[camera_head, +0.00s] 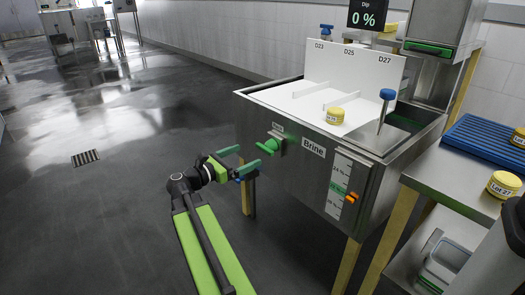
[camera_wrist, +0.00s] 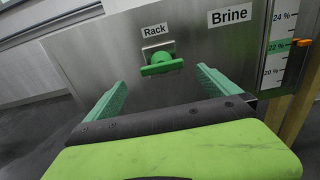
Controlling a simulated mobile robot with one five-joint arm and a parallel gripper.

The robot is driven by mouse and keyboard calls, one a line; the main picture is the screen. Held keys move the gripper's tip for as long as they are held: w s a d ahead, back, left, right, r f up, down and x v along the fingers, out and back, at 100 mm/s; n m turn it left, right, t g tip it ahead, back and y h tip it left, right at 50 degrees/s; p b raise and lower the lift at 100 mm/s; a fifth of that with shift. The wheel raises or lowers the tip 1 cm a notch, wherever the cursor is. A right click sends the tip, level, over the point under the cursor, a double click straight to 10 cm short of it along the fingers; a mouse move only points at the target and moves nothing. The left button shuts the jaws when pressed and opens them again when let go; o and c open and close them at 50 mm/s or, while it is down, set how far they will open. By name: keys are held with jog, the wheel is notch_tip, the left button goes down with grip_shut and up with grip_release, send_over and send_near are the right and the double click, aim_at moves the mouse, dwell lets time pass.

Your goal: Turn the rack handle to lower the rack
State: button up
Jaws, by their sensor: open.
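The rack handle (camera_head: 270,145) is a green knob on the front of the steel brine tank (camera_head: 290,172), left of the "Brine" label. In the wrist view the green handle (camera_wrist: 162,63) sits below the "Rack" label, with its bar roughly level. My gripper (camera_head: 238,160) is open and empty, just in front of the handle and a little to its left. In the wrist view my gripper's two green fingers (camera_wrist: 160,88) stand either side of the handle and below it, not touching it. The white rack (camera_head: 354,72), marked D23, D25 and D27, stands up above the tank with a yellow cheese (camera_head: 335,116) on it.
A scale with an orange pointer (camera_head: 351,198) is on the tank front. A blue-topped tool (camera_head: 387,95) stands at the tank's right. A display (camera_head: 368,14) reads Dip 0 %. A steel table (camera_head: 455,172) with cheeses and a blue mat is at right. The floor at left is clear.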

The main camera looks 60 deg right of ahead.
aim_at(262, 149)
jog(key=x, duration=0.9)
jog(key=shift+d+f, duration=0.1)
jog(key=shift+d, duration=0.05)
